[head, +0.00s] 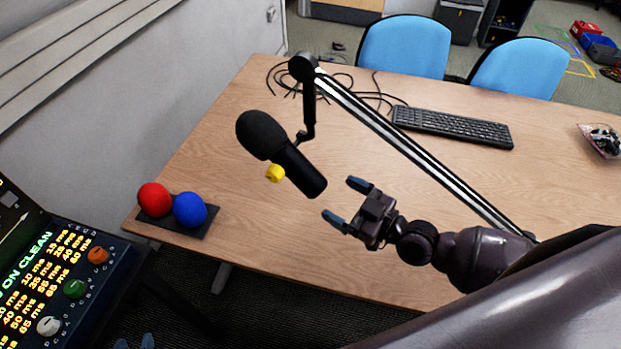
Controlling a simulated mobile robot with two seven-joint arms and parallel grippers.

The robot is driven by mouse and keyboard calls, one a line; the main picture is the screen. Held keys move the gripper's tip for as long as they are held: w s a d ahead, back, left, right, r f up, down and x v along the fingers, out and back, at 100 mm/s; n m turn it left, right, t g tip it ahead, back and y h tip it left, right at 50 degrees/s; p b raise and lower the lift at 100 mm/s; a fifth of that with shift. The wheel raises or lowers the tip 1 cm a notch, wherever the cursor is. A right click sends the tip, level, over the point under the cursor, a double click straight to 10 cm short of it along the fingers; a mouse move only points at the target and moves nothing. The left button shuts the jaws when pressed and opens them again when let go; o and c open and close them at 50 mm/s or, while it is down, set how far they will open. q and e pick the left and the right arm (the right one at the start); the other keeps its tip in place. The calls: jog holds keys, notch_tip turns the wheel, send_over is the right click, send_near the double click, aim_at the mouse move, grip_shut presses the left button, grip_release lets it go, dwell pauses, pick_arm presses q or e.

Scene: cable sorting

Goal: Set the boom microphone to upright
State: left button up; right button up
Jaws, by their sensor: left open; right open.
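The black boom microphone (299,170) hangs from the end of a boom arm (400,138) above the wooden table. It is tilted, with its round foam head at the upper left and its body sloping down to the right. A small yellow piece (275,173) shows beside its body. My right gripper (346,201) is open and empty, to the lower right of the microphone's bottom end, apart from it in the picture. My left gripper (134,342) shows only its blue fingertips at the bottom edge, below the table's left corner. They are apart, and the rest is cut off.
A red ball (154,199) and a blue ball (189,209) sit on a dark base at the table's left corner. A keyboard (453,126) and loose black cables (375,97) lie towards the back. A panel with knobs (65,285) stands at the lower left.

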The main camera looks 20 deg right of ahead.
aim_at(312, 182)
pick_arm(q)
jog(key=shift+w+r+p, duration=0.4)
jog(key=shift+w+r, duration=0.2)
jog(key=shift+r, duration=0.35)
pick_arm(e)
jog(key=x, duration=0.8)
jog(key=shift+w+a, duration=0.1)
